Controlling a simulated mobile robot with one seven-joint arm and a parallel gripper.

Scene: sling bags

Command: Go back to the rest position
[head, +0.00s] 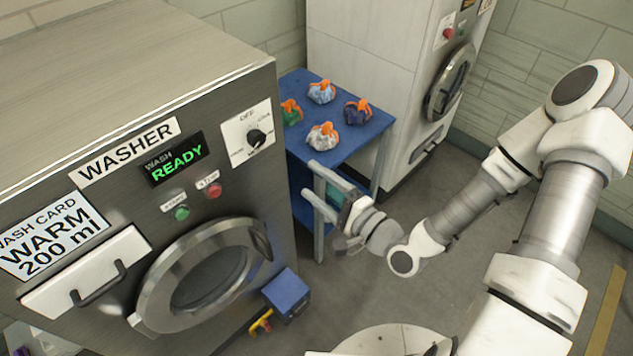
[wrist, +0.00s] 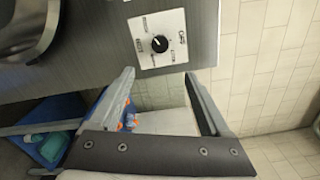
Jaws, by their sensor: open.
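My gripper (head: 308,180) is open in the head view, with its two fingers pointing left toward the washer's right edge. In the wrist view my gripper (wrist: 158,76) also shows open, with nothing between its fingers. My arm reaches in from the right side of the head view. Several sling bags with orange tops stand on the blue table (head: 349,149): a light blue one (head: 320,94), a green one (head: 291,115), a dark blue one (head: 356,114) and a whitish one (head: 321,138). The gripper is apart from the bags.
The washer (head: 230,100) fills the left; its display reads READY and its round door (head: 205,275) looks shut. A blue box (head: 287,292) sits low beside it. A second white machine (head: 375,60) stands behind the table. Grey floor (head: 440,290) is open around my arm.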

